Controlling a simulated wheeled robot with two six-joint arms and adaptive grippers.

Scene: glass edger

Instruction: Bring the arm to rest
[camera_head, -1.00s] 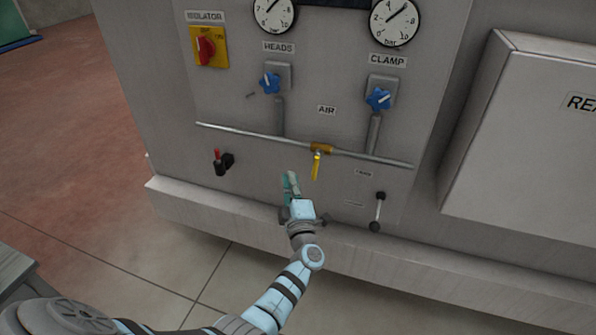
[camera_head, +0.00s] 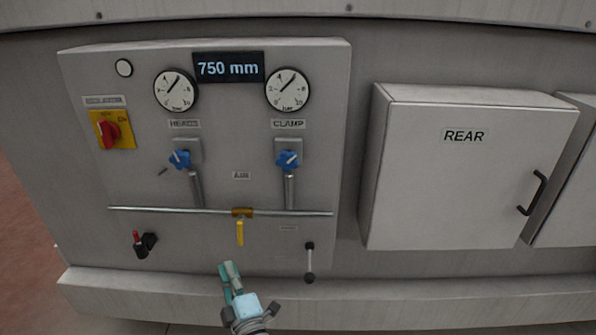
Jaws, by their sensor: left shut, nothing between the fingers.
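My left gripper (camera_head: 231,278) shows at the bottom of the head view, its teal fingers pointing up toward the panel. It is shut and holds nothing. It is below the yellow air valve handle (camera_head: 240,232), apart from it in the picture. The handle hangs straight down from the brass valve on the horizontal pipe (camera_head: 140,209). Most of my left arm is below the picture edge. My right gripper is not in view.
The grey control panel (camera_head: 80,180) carries a red isolator switch (camera_head: 110,130), two blue knobs (camera_head: 180,159), a red-tipped lever (camera_head: 138,243) and a black-ended lever (camera_head: 310,262). A ledge (camera_head: 400,300) juts out below. A REAR cabinet door (camera_head: 450,190) stands at right.

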